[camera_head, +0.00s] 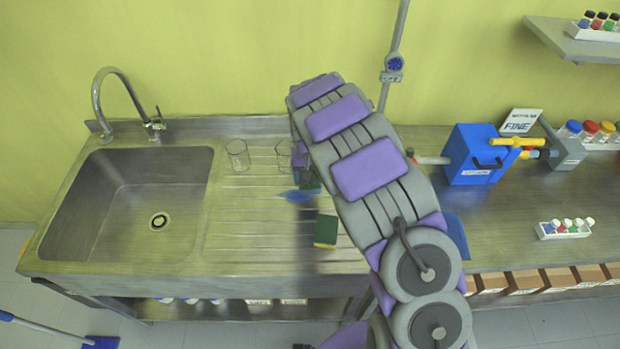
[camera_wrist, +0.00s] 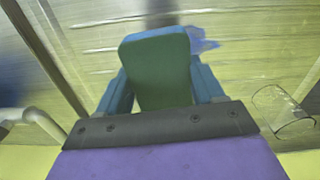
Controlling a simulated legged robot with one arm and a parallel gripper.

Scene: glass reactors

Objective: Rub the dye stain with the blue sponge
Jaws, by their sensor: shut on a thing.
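The blue dye stain (camera_head: 294,196) lies on the ridged steel drainboard. It also shows in the wrist view (camera_wrist: 204,42), just right of the sponge's far end. My gripper (camera_wrist: 160,85) is shut on the blue sponge (camera_wrist: 158,62), which shows a green face and a blue edge between the jaws. In the head view my arm partly hides my gripper and the sponge (camera_head: 310,182), which is beside the stain or overlapping it. I cannot tell whether it touches the drainboard. A green and yellow sponge (camera_head: 325,231) lies nearer the front.
Two glass beakers (camera_head: 238,154) (camera_head: 283,154) stand behind the stain; one shows in the wrist view (camera_wrist: 282,110). The sink (camera_head: 60,215) is at left. A blue box device (camera_head: 473,155) and a vial rack (camera_head: 564,230) are at right. The drainboard's front left is clear.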

